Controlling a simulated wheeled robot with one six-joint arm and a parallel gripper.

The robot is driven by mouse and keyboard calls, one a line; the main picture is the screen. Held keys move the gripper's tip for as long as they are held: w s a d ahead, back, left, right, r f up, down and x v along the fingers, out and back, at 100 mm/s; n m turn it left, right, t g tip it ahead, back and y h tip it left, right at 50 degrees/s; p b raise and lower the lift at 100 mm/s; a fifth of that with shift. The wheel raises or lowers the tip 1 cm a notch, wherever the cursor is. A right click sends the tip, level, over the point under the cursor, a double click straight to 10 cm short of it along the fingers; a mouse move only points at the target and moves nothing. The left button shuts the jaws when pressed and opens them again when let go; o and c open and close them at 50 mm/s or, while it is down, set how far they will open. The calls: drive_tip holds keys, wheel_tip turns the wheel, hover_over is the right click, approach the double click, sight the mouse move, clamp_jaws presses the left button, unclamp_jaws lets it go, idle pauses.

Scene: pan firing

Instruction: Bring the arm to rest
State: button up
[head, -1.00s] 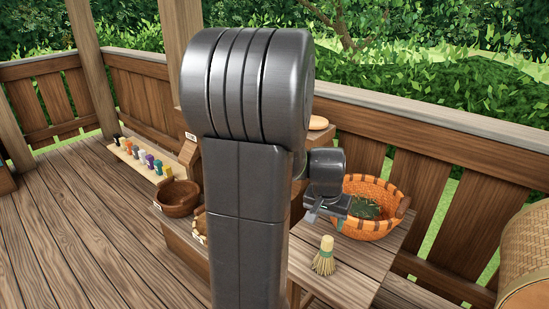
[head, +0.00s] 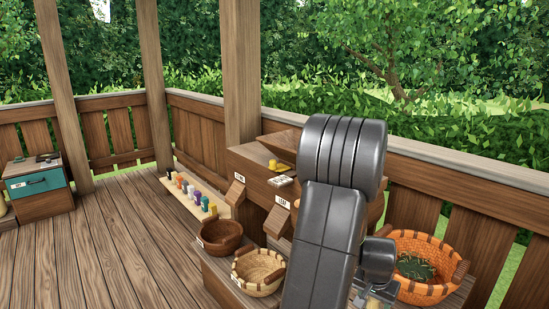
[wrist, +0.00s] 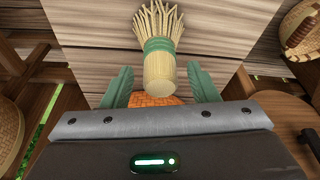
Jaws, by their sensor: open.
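My gripper (wrist: 159,69) is open in the wrist view, with its two green fingers spread apart. A whisk brush (wrist: 158,62) with pale bristles, a green band and a light wooden handle shows beyond the fingers. Its handle end appears between the fingers, with a gap on both sides. In the head view my arm stands large at centre right. My gripper shows there only partly at the bottom edge (head: 373,298), behind my arm, and the brush cannot be made out.
An orange basket (head: 440,262) with green leaves stands to the right of my arm. A brown bowl (head: 221,236) and a pale woven basket (head: 259,270) are to the left. Colourful small bottles (head: 190,191) line a board. A teal-drawer cabinet (head: 38,186) stands far left; open floor lies between.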

drive_tip(key=x, duration=0.2)
drive_tip(key=shift+w+f+b, duration=0.1)
drive_tip(key=shift+f+b, duration=0.25)
drive_tip(key=shift+r, duration=0.3)
